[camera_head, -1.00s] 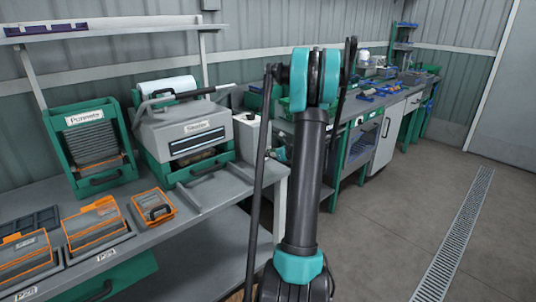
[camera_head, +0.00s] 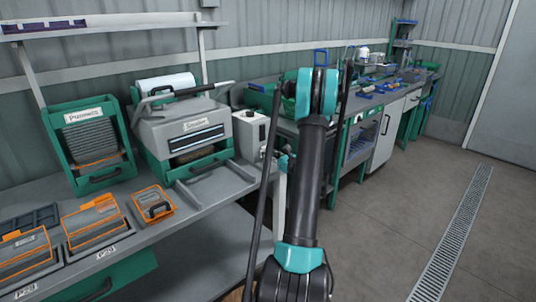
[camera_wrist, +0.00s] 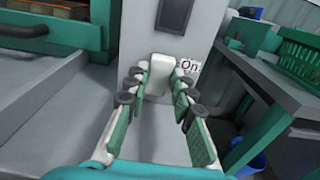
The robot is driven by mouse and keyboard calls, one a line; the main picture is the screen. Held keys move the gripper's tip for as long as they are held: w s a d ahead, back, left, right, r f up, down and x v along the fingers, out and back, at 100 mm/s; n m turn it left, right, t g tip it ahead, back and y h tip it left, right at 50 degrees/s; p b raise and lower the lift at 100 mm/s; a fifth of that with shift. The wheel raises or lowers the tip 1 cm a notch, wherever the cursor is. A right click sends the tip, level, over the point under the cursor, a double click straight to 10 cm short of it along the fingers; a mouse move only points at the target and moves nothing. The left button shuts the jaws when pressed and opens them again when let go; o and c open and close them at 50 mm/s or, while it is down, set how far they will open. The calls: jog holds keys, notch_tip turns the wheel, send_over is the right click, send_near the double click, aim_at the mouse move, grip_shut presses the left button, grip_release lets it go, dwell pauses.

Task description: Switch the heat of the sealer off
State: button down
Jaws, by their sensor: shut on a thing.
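The sealer (camera_head: 188,130) is a grey machine in a green frame on the bench, with a label on its front and a white roll on top. The white control box (camera_head: 250,128) stands at its right side; its lower face fills the middle of the wrist view (camera_wrist: 200,22). A white switch knob (camera_wrist: 161,72) sticks out of that face, beside a label reading "On" (camera_wrist: 190,67). My gripper (camera_wrist: 157,86) has its fingers on both sides of the knob, shut on it. In the head view the gripper is mostly hidden by my arm.
A black part (camera_wrist: 175,14) sits on the box above the knob. A green crate (camera_wrist: 300,50) and another bench stand to the right. The floor at right is clear.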

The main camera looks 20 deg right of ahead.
aim_at(262, 130)
jog(key=c, duration=1.3)
grip_release()
notch_tip(262, 130, up, 10)
jog(key=shift+s, duration=0.1)
